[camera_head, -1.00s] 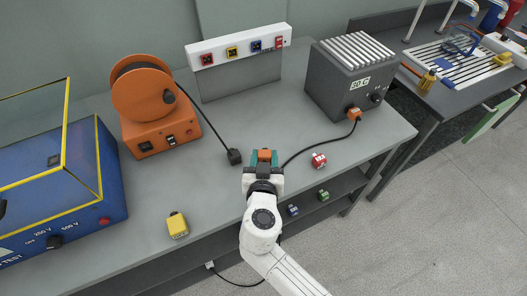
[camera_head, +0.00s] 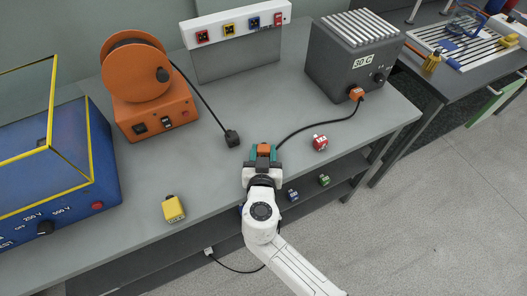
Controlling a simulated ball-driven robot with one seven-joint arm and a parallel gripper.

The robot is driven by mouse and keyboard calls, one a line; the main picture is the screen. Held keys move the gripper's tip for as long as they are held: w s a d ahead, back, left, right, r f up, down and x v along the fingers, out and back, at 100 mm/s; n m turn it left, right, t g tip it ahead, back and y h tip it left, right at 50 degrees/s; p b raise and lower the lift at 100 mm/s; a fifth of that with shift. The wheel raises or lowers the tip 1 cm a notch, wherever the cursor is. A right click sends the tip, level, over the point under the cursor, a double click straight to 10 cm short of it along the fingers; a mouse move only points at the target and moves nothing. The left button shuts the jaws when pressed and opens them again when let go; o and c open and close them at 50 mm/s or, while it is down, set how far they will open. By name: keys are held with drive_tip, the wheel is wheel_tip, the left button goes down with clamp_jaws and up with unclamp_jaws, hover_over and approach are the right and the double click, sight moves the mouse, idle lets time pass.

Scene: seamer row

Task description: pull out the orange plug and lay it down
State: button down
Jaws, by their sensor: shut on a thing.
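My gripper (camera_head: 263,151) is shut on an orange plug (camera_head: 264,148), which shows between its teal fingertips. It is over the front part of the grey bench; I cannot tell whether the plug touches the top. A black cable runs from beside the gripper to an orange connector (camera_head: 356,94) on the front of the dark grey ribbed box (camera_head: 335,65). That connector sits against the box. The lower part of the held plug is hidden by my gripper.
A black plug (camera_head: 232,138) on the reel's (camera_head: 150,80) cable lies just left of my gripper. A red block (camera_head: 319,142) is right, a yellow one (camera_head: 173,208) lower left. A socket strip (camera_head: 235,27) stands behind. The bench top (camera_head: 255,105) is clear behind my gripper.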

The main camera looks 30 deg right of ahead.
drive_tip(key=c, duration=0.5)
unclamp_jaws()
drive_tip(key=shift+s, duration=0.1)
drive_tip(key=b+v, duration=0.1)
drive_tip(key=v, duration=0.9)
drive_tip(key=shift+s+a+r+b, duration=0.15)
drive_tip(key=shift+s+b, duration=0.1)
drive_tip(key=shift+b, duration=0.15)
